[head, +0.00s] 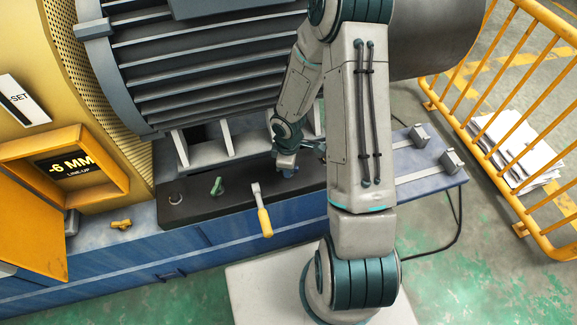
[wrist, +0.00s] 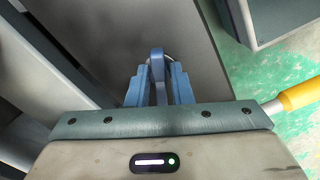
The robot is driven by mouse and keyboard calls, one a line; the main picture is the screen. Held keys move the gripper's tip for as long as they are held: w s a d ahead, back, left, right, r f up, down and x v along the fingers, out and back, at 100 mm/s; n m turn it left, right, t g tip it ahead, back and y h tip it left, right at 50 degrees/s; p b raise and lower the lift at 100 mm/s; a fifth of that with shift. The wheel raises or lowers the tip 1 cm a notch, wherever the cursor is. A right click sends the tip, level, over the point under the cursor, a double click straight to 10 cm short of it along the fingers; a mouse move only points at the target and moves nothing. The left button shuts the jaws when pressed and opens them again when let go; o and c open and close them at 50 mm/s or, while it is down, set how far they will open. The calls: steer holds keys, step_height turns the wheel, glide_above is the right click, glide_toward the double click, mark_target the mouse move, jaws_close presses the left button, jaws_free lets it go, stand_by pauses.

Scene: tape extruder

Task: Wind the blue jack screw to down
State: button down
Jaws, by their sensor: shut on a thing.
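The blue jack screw (wrist: 157,62) shows in the wrist view as a blue upright head standing between the fingers of my gripper (wrist: 159,88). My gripper is shut on it. In the head view my gripper (head: 289,165) is at the dark bed below the motor, and only a small blue part of the jack screw (head: 290,174) shows beneath it. The rest of the screw is hidden by my gripper and arm. A display (head: 70,165) at the left reads "-6 MM" with "LINE-UP" below.
A yellow-handled lever (head: 263,215) and a green handle (head: 217,186) stand left of my gripper on the dark bed. The ribbed grey motor (head: 200,75) is close above. A yellow fitting (head: 121,224) lies on the blue bench. A yellow railing (head: 500,150) stands at right.

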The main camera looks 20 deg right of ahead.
steer(key=shift+r+n, duration=0.1)
steer(key=shift+n, duration=0.3)
steer(key=n+p, duration=0.1)
steer(key=n, duration=0.2)
steer(key=shift+p, duration=0.35)
steer(key=c, duration=1.4)
jaws_free()
steer(key=shift+n, duration=0.3)
step_height(320, 180, up, 8)
steer(key=p, duration=0.7)
